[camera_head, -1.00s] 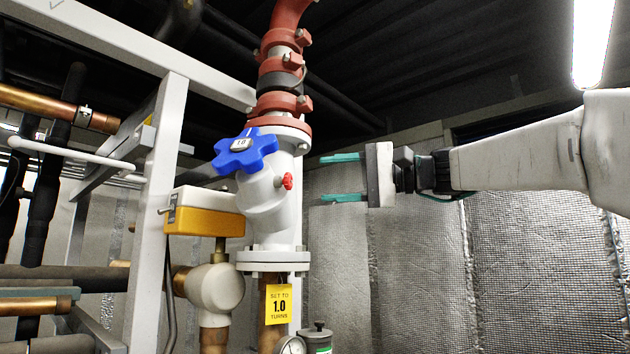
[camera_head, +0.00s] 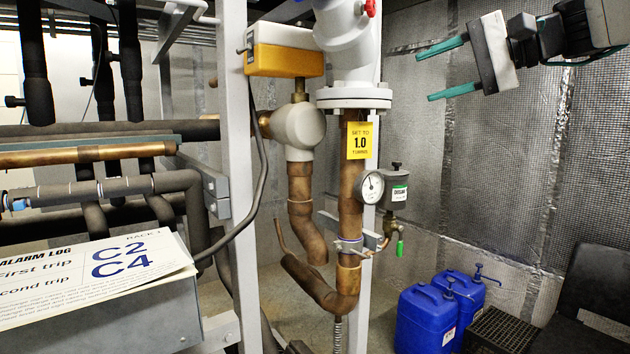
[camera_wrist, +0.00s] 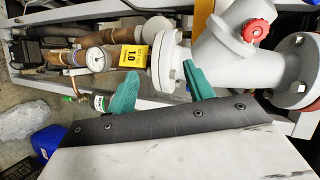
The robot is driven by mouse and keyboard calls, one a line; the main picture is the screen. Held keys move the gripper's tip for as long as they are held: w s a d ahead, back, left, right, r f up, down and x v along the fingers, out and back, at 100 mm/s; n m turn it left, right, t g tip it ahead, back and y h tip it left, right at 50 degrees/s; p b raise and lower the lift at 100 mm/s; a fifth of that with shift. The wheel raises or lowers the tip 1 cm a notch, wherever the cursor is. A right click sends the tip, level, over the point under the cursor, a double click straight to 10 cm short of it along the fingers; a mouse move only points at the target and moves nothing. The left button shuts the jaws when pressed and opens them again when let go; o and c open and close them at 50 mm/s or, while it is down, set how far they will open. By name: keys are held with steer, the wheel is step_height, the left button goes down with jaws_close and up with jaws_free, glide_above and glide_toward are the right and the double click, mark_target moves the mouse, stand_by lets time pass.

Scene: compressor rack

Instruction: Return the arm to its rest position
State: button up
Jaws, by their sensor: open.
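My gripper (camera_head: 451,69) is at the upper right in the head view, its two teal fingers apart and pointing left with nothing between them. It is to the right of the white valve body (camera_head: 347,40) and apart from it. In the wrist view, my gripper (camera_wrist: 160,88) shows its two teal fingers spread at the bottom middle. Beyond them are the white valve body (camera_wrist: 235,62) with a small red knob (camera_wrist: 255,30) and a pipe flange (camera_wrist: 167,60).
A yellow "SET TO 1.0 TURNS" tag (camera_head: 360,140), a pressure gauge (camera_head: 371,186) and copper pipes (camera_head: 350,215) are below the valve. Blue canisters (camera_head: 428,318) stand on the floor at right. An alarm log sheet (camera_head: 90,275) lies at front left. Open space lies right of the pipes.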

steer(key=s+f+g+h, duration=0.2)
steer(key=s+f+h, duration=0.15)
steer(key=f, duration=0.55)
steer(key=s+f+g+h, duration=0.15)
steer(key=s+f, duration=0.35)
steer(key=f, duration=0.5)
steer(key=s+d+f+n+g+h, duration=0.1)
steer(key=s+d+f+n+h, duration=0.1)
steer(key=s+f, duration=0.7)
steer(key=s+d+f+n+g+h, duration=0.2)
steer(key=s+f+h, duration=0.3)
steer(key=s+f, duration=0.5)
steer(key=shift+s+d+n, duration=0.25)
steer(key=shift+d+n, duration=0.15)
steer(key=shift+d, duration=0.2)
